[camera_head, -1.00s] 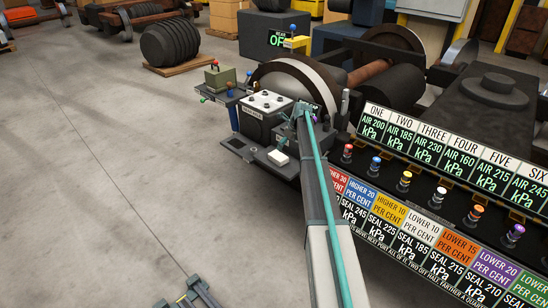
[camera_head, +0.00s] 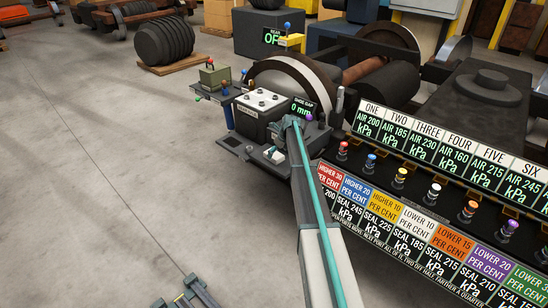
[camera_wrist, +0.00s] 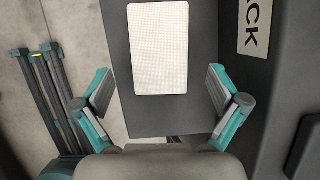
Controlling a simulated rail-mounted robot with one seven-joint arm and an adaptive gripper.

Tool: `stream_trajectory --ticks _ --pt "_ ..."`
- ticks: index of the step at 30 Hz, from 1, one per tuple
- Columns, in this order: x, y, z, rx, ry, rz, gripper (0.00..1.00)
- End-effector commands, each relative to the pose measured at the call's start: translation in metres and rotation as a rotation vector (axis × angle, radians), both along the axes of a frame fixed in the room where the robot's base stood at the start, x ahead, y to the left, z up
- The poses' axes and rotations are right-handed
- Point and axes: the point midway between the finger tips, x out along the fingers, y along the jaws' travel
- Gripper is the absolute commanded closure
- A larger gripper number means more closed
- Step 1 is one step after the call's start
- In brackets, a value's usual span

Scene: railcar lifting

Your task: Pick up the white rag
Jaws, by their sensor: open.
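The white rag (camera_wrist: 160,48) is a flat white rectangle on a dark grey shelf (camera_wrist: 160,118) in the wrist view. It lies just ahead of my gripper (camera_wrist: 160,92), centred between the lines of its two fingers. The fingers are spread wide with nothing between them and do not touch the rag. In the head view the rag (camera_head: 277,157) shows small and pale beside the end of my arm, partly covered by it. How high the gripper stands above the shelf is hard to tell.
A dark block with a white label (camera_wrist: 254,26) stands right of the shelf in the wrist view. A dark box with round knobs (camera_head: 262,101) and a shoe gap display (camera_head: 303,107) stand close by in the head view. A gauge panel (camera_head: 440,160) fills the right. Open floor lies left.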

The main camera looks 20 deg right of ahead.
Motion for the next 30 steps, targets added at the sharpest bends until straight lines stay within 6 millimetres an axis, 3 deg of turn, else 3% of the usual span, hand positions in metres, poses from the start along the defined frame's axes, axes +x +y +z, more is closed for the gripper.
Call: stream_trajectory --ticks 6,13,24,30 --pt "0.009 0.003 -0.022 0.0 0.0 0.0 0.03" --pt "0.009 0.003 -0.023 0.0 0.0 0.0 0.05" --pt "0.008 0.004 -0.023 0.0 0.0 0.0 0.66" --pt "0.008 0.004 -0.023 0.0 0.0 0.0 0.67"
